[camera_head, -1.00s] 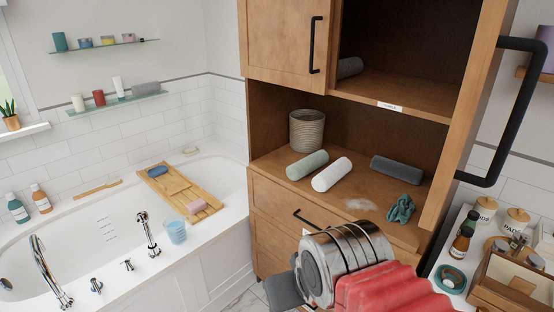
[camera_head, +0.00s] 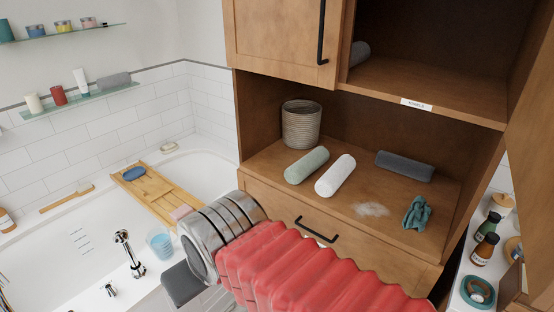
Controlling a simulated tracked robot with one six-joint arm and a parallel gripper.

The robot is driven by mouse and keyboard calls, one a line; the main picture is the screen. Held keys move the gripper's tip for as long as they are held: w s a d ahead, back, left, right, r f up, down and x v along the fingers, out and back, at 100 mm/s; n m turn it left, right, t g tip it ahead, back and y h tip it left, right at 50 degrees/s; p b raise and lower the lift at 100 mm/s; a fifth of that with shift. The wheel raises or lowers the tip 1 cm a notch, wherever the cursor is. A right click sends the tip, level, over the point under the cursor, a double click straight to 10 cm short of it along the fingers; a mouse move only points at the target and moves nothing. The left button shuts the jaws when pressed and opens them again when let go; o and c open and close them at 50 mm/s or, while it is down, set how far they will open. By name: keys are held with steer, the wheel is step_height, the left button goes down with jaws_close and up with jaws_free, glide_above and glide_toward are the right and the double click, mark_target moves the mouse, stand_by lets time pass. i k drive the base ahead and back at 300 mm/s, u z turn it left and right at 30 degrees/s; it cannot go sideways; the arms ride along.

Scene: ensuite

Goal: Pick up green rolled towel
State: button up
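The green rolled towel (camera_head: 307,165) lies on the open shelf of the wooden cabinet (camera_head: 275,163), left of a white rolled towel (camera_head: 336,175). The two rolls lie close side by side. My arm, with a red ribbed sleeve and metal rings, crosses the lower middle of the view in front of the cabinet. A dark grey part of my gripper (camera_head: 187,284) shows below the metal rings, to the left of and below the towel. Its fingers cannot be made out, so I cannot tell whether it is open or shut.
A woven basket (camera_head: 301,126) stands behind the green towel. A dark grey rolled towel (camera_head: 404,166) and a crumpled teal cloth (camera_head: 416,214) lie to the right, near a pale patch (camera_head: 371,209). An upper shelf (camera_head: 430,95) overhangs. The bathtub (camera_head: 80,235) is left; bottles stand on a counter right.

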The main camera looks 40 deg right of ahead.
mark_target(294, 174)
steer(key=u, duration=0.25)
steer(key=i, duration=0.85)
steer(key=u, duration=0.2)
